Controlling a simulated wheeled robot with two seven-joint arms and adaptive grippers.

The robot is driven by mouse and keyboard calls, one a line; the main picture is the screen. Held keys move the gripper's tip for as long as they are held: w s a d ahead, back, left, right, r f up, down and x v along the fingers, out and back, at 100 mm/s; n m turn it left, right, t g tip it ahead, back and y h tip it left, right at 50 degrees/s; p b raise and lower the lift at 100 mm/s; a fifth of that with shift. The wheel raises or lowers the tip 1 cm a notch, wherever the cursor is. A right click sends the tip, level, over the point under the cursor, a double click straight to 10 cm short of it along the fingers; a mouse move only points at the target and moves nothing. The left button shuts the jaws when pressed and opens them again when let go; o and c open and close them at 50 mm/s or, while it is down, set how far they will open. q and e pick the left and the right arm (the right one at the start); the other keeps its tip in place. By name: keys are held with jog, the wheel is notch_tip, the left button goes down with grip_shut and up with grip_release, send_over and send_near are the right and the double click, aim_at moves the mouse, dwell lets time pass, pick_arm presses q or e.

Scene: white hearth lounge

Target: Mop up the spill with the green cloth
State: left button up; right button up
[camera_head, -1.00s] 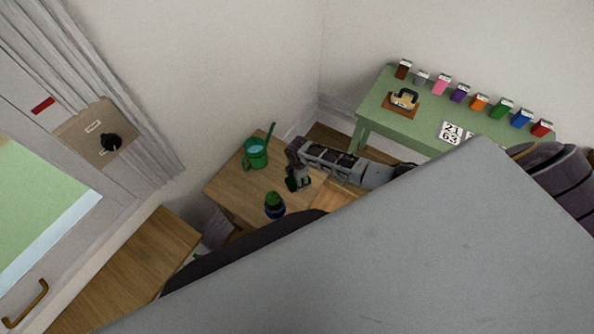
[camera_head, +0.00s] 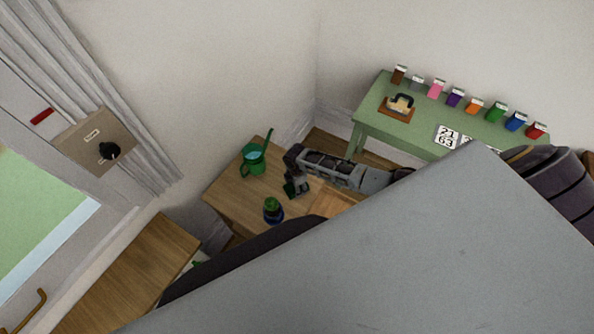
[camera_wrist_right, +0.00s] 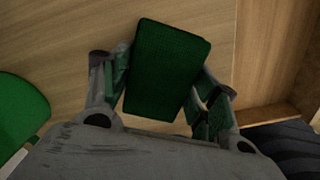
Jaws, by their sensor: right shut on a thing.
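The green cloth (camera_wrist_right: 166,70) is a dark green folded block between the fingers of my right gripper (camera_wrist_right: 160,95) in the right wrist view. My right gripper (camera_head: 294,188) is shut on it, over the wooden table (camera_head: 232,198). In the head view only a small dark green bit of the cloth shows at the fingertips. I cannot tell whether the cloth touches the tabletop. No spill can be made out on the visible wood. My left gripper is not in view.
A green watering can (camera_head: 252,161) stands behind my right gripper, and a dark blue jar with a green top (camera_head: 273,210) stands in front of it. A green table (camera_head: 417,124) with several coloured boxes is at the back right. A large grey surface fills the foreground.

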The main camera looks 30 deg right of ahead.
jog(key=shift+w+d+b, duration=0.2)
jog(key=shift+w+b, duration=1.25)
jog(key=shift+w, duration=0.65)
jog(key=shift+w+d+b, duration=0.2)
jog(key=shift+w+b, duration=1.25)
jog(key=shift+w, duration=0.6)
jog(key=shift+s, duration=0.1)
jog(key=shift+s+a+p, duration=0.15)
jog(key=shift+s+p, duration=1.35)
jog(key=shift+p, duration=0.1)
jog(key=shift+s+a+p, duration=0.15)
jog(key=shift+s+p, duration=1.1)
jog(key=shift+s, duration=0.2)
jog(key=shift+s+a+p, duration=0.1)
jog(key=shift+s+p, duration=1.1)
jog(key=shift+s, duration=0.25)
jog(key=shift+w, duration=0.25)
jog(key=shift+w+d+b, duration=0.2)
jog(key=shift+w+b, duration=1.55)
jog(key=shift+w, duration=0.4)
jog(key=shift+w+d+b, duration=0.2)
jog(key=shift+w+b, duration=1.5)
jog(key=shift+w, duration=0.4)
